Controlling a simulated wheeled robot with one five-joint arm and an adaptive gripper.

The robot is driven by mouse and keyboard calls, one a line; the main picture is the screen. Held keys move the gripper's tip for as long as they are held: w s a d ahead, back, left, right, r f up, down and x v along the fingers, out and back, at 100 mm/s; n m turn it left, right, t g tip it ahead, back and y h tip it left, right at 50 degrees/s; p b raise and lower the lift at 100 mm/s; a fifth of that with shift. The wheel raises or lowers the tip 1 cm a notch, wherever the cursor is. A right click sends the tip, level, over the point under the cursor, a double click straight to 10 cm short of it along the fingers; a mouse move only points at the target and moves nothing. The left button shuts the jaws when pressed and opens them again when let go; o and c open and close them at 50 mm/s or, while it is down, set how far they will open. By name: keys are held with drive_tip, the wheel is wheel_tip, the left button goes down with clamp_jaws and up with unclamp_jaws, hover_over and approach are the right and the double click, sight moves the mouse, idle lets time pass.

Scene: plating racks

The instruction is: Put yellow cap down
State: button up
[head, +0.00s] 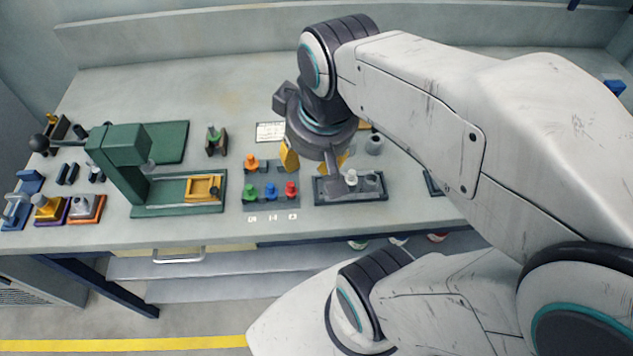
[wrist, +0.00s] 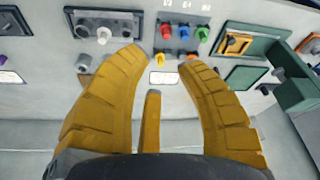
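The yellow cap (wrist: 160,60) shows in the wrist view at the back row of the cap rack (wrist: 174,47), beyond the red cap (wrist: 167,31). It appears between the tips of my gripper's ochre fingers (wrist: 162,62). The fingers are spread wide, with clear space between them and the cap. A shorter ochre finger stands in the middle. In the head view my gripper (head: 316,162) hangs right of the cap rack (head: 257,206), and the yellow cap cannot be made out there.
The rack also holds orange (head: 251,162), green (head: 250,191) and blue (head: 270,190) caps. A dark tray (head: 350,201) with pale pieces stands to its right. A green press (head: 125,165) stands to its left. A white card (head: 270,131) lies behind the rack.

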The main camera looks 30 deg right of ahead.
drive_tip(key=shift+n, duration=0.3)
drive_tip(key=s, duration=0.1)
drive_tip(key=s+a+f, duration=0.1)
drive_tip(key=s+f, duration=0.1)
drive_tip(key=s, duration=0.1)
drive_tip(key=shift+s+a+f, duration=0.1)
drive_tip(key=shift+a, duration=0.05)
idle(1.0)
